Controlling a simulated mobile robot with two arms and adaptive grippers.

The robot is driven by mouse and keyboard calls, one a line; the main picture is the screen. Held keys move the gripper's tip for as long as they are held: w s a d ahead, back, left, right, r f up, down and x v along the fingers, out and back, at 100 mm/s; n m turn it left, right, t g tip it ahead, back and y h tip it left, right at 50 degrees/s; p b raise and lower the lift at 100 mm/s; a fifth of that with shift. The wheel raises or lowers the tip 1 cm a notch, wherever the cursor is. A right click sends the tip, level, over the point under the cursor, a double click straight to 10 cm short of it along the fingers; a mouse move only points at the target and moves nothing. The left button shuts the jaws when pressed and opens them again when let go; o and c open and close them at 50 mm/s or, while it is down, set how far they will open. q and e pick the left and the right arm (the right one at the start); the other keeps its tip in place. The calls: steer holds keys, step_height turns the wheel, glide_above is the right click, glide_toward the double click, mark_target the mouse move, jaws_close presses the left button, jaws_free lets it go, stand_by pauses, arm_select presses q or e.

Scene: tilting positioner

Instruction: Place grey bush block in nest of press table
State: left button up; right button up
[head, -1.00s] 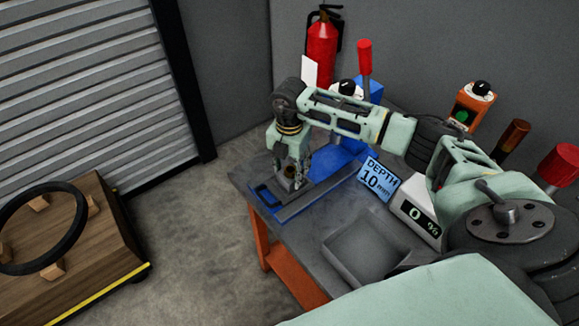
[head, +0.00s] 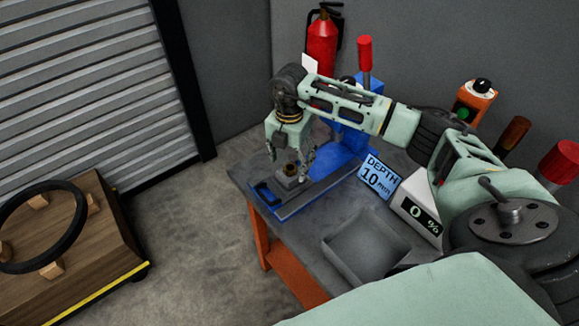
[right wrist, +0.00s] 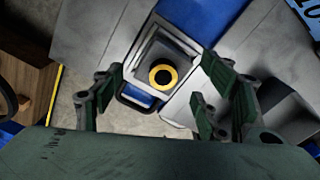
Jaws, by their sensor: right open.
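The grey bush block (head: 288,181), with a brass-coloured bush standing in its top, sits at the nest on the blue press table (head: 318,190). In the right wrist view the block (right wrist: 146,75) shows around the yellow bush ring (right wrist: 163,76), inside a grey square outline. I cannot tell whether it sits fully down in the nest. My right gripper (head: 288,163) is open just above the block, its fingers apart on either side. The open fingers also show in the right wrist view (right wrist: 160,92). My left gripper is not in view.
A grey tray (head: 365,248) lies empty at the bench's front. A blue depth sign (head: 379,178) and a percent display (head: 416,213) stand right of the press. The red-handled lever (head: 365,60) rises behind my right arm. A wooden stand with a black ring (head: 80,222) is at left.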

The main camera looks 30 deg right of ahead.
step_height(320, 180, up, 10)
steer(key=b, duration=0.2)
steer(key=shift+f, duration=0.25)
stand_by(0.9)
